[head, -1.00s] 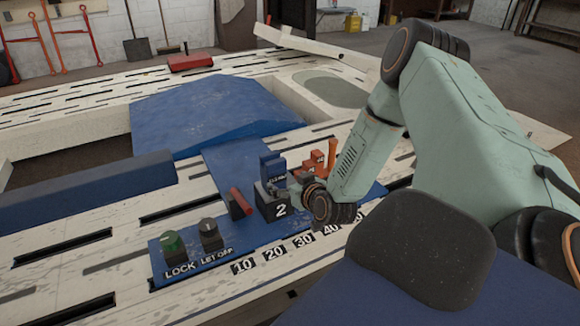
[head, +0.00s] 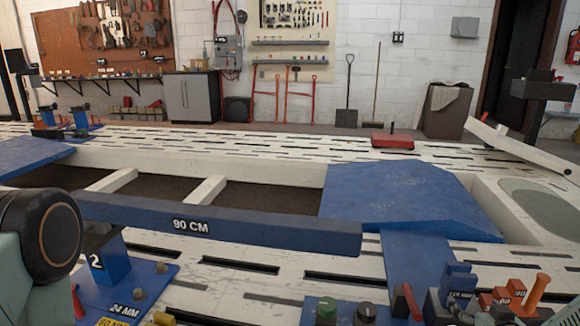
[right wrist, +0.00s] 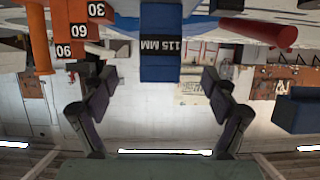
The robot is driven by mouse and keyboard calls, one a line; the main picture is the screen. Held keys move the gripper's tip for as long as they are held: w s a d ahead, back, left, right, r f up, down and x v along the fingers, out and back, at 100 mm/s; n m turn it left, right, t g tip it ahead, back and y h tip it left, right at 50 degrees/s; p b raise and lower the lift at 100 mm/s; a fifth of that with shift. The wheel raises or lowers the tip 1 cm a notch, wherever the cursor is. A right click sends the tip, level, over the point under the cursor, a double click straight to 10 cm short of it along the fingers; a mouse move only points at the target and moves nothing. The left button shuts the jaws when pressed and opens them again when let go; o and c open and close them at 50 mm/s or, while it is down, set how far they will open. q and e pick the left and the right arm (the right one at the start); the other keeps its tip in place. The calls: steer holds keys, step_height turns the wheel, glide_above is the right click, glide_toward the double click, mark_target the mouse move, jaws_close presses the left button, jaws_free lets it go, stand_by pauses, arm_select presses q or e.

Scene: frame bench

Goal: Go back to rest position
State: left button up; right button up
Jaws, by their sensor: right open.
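My right gripper (right wrist: 161,88) is open and empty in the right wrist view, its two dark fingers spread apart. A blue block marked 115 MM (right wrist: 159,45) stands ahead of it, centred between the fingers in the picture and apart from them; that view is upside down. The blue block also shows at the lower right of the head view (head: 459,281), where my right gripper is only partly visible close by at the bottom edge. A dark round joint of my left arm (head: 40,235) shows at the left edge. My left gripper is out of the picture.
Orange numbered blocks and an orange post (head: 537,293) stand beside the blue block; a red bar (head: 412,301) lies on its other side. Green (head: 326,309) and black (head: 366,312) knobs stand nearby. A blue 90 CM beam (head: 220,226) crosses the white slotted bench (head: 430,155).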

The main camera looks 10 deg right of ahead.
mark_target(456, 287)
steer(key=x, duration=1.1)
steer(key=shift+w+f, duration=0.15)
